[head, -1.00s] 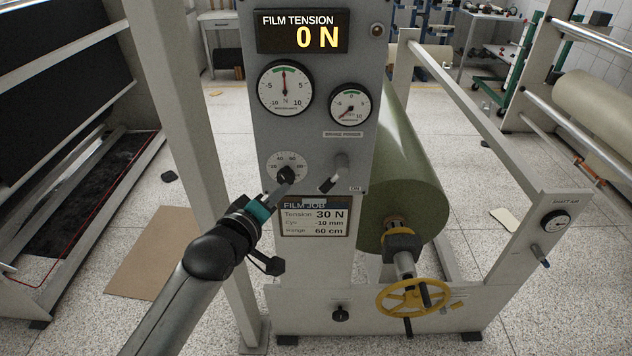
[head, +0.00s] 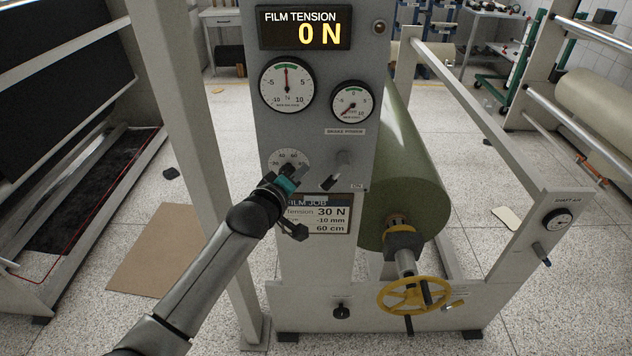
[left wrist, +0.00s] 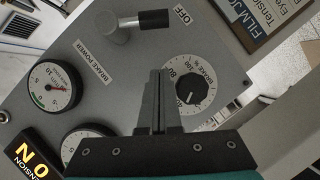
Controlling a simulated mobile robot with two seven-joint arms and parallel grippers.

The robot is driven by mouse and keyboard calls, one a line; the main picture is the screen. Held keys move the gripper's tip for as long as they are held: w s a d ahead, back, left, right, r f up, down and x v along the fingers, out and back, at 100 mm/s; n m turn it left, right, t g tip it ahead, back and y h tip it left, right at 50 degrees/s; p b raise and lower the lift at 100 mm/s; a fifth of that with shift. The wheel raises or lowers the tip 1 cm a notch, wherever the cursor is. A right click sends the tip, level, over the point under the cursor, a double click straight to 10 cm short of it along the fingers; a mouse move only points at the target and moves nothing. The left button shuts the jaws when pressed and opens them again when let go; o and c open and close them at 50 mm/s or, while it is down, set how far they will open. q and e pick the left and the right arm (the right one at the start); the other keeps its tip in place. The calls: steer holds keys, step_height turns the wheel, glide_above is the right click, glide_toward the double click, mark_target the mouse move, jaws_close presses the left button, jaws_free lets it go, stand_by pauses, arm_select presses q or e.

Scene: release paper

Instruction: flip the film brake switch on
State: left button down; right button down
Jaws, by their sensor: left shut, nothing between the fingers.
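The brake power switch (head: 338,172) is a grey lever with a black tip on the front of the grey panel. It also shows at the top of the left wrist view (left wrist: 138,22). Its black tip points toward the label OFF (left wrist: 183,17). My left gripper (head: 299,171) is shut and empty, in front of the panel just left of the lever. In the head view the gripper partly covers the dial. My right gripper is not in view.
Two round gauges (head: 287,85) and a tension display (head: 305,27) reading 0 N sit above. The job card (head: 330,214) is below, partly hidden by my gripper. A green film roll (head: 405,175) and yellow handwheel (head: 413,296) stand to the right.

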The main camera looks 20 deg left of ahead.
mark_target(323, 184)
arm_select(q)
steer(key=d+f, duration=0.1)
steer(key=w+d+f, duration=0.1)
steer(key=d, duration=0.1)
steer(key=shift+d+f, duration=0.2)
steer(key=shift+f, duration=0.05)
steer(key=shift+d+f+n+h+b, duration=0.3)
steer(key=shift+f+n+b, duration=0.2)
steer(key=shift+n+b, duration=0.1)
stand_by(0.5)
steer(key=shift+w+d+f+n+t+b, duration=0.15)
steer(key=shift+f+n+t+b, duration=0.25)
steer(key=shift+b, duration=0.2)
steer(key=w+d+f+n+t+b, duration=0.1)
steer(key=d+n+t+b, duration=0.4)
steer(key=n+b, duration=0.6)
steer(key=shift+w+d+f+b, duration=0.35)
steer(key=shift+d+f+b, duration=0.2)
steer(key=shift+b, duration=1.55)
steer(key=shift+n, duration=0.3)
